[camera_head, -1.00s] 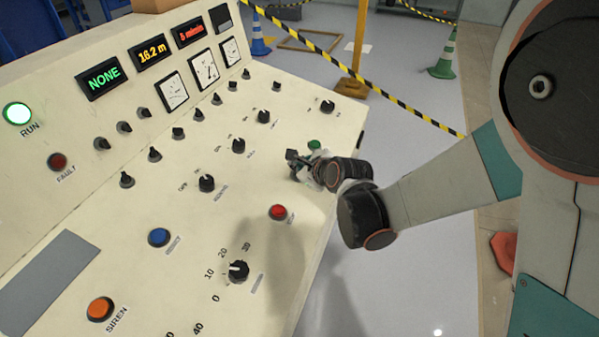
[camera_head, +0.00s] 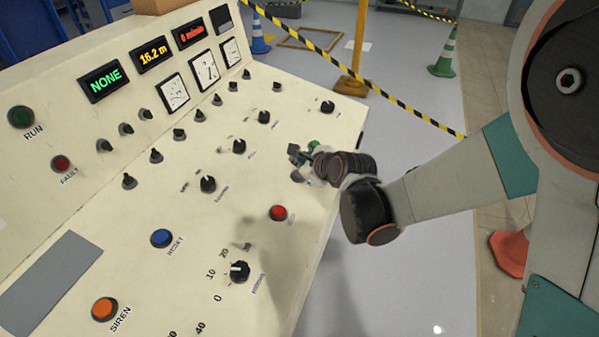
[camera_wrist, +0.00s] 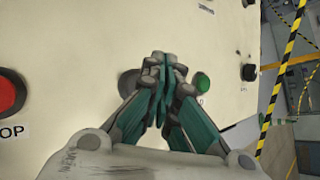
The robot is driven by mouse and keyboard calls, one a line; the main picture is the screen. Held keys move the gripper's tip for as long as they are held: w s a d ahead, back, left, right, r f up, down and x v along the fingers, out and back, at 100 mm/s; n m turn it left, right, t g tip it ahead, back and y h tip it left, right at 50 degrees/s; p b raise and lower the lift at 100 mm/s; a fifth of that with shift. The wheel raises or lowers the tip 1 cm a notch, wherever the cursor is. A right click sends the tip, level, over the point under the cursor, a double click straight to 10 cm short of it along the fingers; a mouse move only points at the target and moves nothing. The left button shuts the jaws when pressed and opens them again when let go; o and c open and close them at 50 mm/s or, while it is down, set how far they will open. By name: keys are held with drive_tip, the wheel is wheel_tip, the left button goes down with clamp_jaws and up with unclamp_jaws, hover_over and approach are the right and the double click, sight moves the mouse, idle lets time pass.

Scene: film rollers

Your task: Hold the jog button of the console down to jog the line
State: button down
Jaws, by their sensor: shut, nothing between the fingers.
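The cream console (camera_head: 110,215) fills the left of the head view. My gripper (camera_head: 297,158) is low over its right part, fingers shut and empty. In the wrist view my gripper's fingertips (camera_wrist: 163,62) are together between a partly hidden grey round button (camera_wrist: 128,82) and a green button (camera_wrist: 202,82). The green button also shows just behind the gripper in the head view (camera_head: 313,145). I cannot read a jog label on either button. I cannot tell whether the fingertips touch the panel. The RUN lamp (camera_head: 22,117) is dark.
A red button (camera_head: 278,213), labelled STOP in the wrist view (camera_wrist: 8,93), lies left of the gripper. Several black knobs, a blue RESET button (camera_head: 162,238) and an orange SIREN button (camera_head: 104,309) are on the panel. Striped tape (camera_head: 330,58) and cones stand beyond.

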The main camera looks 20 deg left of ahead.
drive_tip(key=r+p, duration=0.1)
drive_tip(key=r, duration=0.1)
drive_tip(key=d+r+p, duration=0.1)
drive_tip(key=r, duration=0.1)
drive_tip(key=shift+r+p, duration=0.25)
drive_tip(key=shift+p, duration=0.15)
drive_tip(key=shift+d, duration=0.1)
